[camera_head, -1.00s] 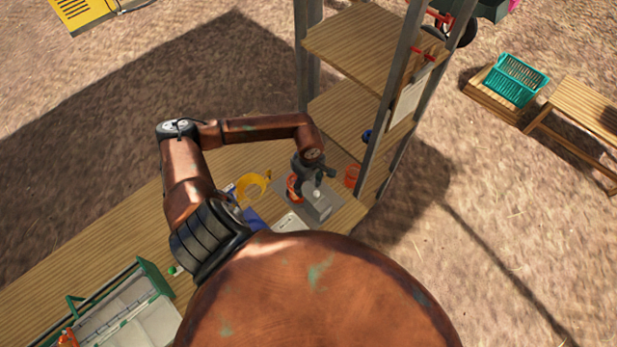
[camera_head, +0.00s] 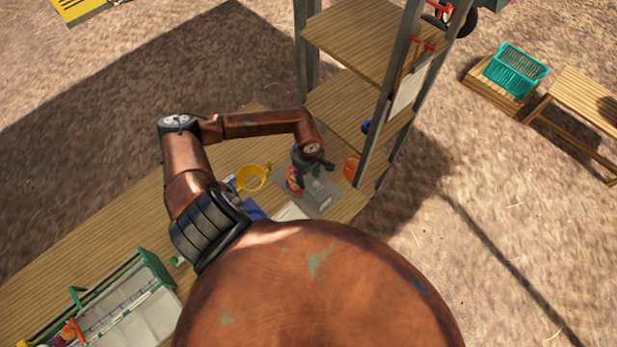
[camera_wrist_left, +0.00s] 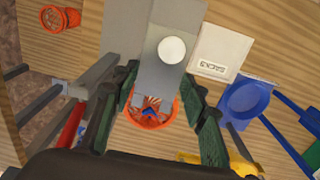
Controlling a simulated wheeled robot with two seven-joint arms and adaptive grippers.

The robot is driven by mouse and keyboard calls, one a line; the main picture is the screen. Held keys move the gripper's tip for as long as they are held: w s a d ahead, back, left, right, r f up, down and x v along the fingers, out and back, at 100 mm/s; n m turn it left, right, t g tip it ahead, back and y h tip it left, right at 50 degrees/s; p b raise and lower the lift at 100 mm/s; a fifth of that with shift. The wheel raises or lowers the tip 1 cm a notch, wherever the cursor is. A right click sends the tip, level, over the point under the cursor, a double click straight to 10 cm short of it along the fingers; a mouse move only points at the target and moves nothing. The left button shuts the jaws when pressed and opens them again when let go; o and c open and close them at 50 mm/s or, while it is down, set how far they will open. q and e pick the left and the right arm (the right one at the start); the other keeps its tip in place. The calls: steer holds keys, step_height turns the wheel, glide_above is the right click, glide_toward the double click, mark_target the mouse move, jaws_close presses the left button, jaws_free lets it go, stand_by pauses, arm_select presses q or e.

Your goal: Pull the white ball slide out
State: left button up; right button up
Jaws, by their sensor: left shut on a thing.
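The white ball (camera_wrist_left: 172,50) sits on a grey slide (camera_wrist_left: 156,82) in the left wrist view. My left gripper (camera_wrist_left: 158,88) has its two green-padded fingers on either side of the slide's near end and is shut on it. In the head view my left gripper (camera_head: 316,167) is low over the grey unit (camera_head: 323,204) on the table, and the arm and fingers hide most of the slide. An orange bowl (camera_wrist_left: 150,118) shows beneath the slide, between the fingers. My right gripper is in neither view.
An orange cup (camera_head: 352,167) stands right of the unit, near a tall shelf post (camera_head: 383,110). A yellow mug (camera_head: 252,178) and a blue scoop (camera_wrist_left: 245,103) lie close to the gripper. A green-framed tray (camera_head: 150,318) is at lower left.

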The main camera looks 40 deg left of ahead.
mark_target(318, 185)
arm_select(q)
steer(key=c, duration=0.3)
steer(key=shift+s+d+b, duration=0.15)
steer(key=shift+d+b, duration=0.05)
steer(key=shift+d, duration=1.1)
steer(key=shift+s+d+b, duration=0.1)
steer(key=shift+d+b, duration=0.1)
steer(key=shift+d, duration=1.1)
steer(key=o, duration=1.3)
steer(key=shift+c, duration=0.2)
steer(key=shift+r, duration=0.1)
steer(key=shift+r+p, duration=1.1)
steer(key=shift+r, duration=1.8)
